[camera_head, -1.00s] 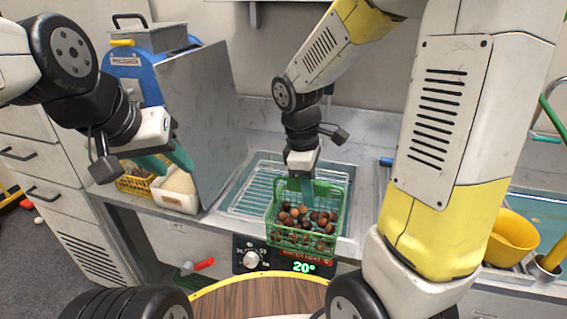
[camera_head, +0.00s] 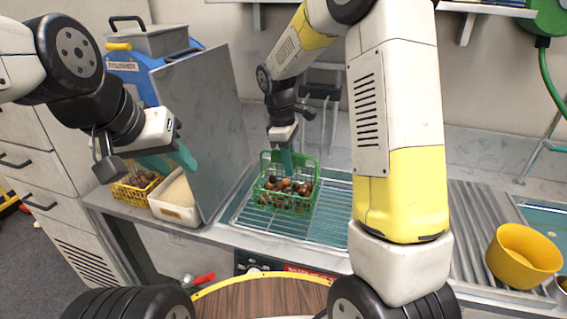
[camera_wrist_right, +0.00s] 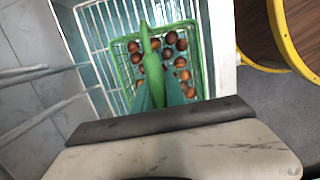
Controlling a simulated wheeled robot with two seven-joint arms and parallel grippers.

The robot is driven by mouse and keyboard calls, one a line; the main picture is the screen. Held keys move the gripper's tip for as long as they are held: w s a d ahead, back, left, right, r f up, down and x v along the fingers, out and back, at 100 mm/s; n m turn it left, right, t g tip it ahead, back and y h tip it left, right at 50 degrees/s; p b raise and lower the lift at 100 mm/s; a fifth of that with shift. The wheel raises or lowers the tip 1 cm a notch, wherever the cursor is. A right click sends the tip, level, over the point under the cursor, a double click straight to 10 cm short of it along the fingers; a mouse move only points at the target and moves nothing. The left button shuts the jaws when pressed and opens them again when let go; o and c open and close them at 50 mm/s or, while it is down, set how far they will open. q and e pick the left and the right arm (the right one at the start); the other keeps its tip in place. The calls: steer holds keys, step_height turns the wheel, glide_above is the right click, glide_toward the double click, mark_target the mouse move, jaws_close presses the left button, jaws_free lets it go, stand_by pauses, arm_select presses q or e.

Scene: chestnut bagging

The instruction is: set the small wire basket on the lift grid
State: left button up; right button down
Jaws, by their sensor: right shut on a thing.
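The small wire basket (camera_head: 288,205) is green and holds several brown chestnuts. My right gripper (camera_head: 286,172) is shut on it from above; its handle also shows between the fingers in the right wrist view (camera_wrist_right: 150,48). The basket looks level and is over the left part of the lift grid (camera_head: 335,222), a pale wire rack over a blue-green basin. I cannot tell whether its bottom touches the wires. My left gripper (camera_head: 170,162) is open and empty at the left, in front of the grey panel.
A grey upright panel (camera_head: 205,120) stands left of the basin. A white tub (camera_head: 175,208) and a yellow basket of chestnuts (camera_head: 130,193) sit further left. A yellow bowl (camera_head: 522,258) is on the ribbed drainer at the right. The grid's right part is clear.

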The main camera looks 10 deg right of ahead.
steer(key=shift+w+a+f, duration=0.1)
steer(key=shift+w+f, duration=0.05)
steer(key=shift+w, duration=0.3)
steer(key=shift+f, duration=1.7)
steer(key=c, duration=1.4)
jaws_free()
steer(key=shift+f, duration=0.1)
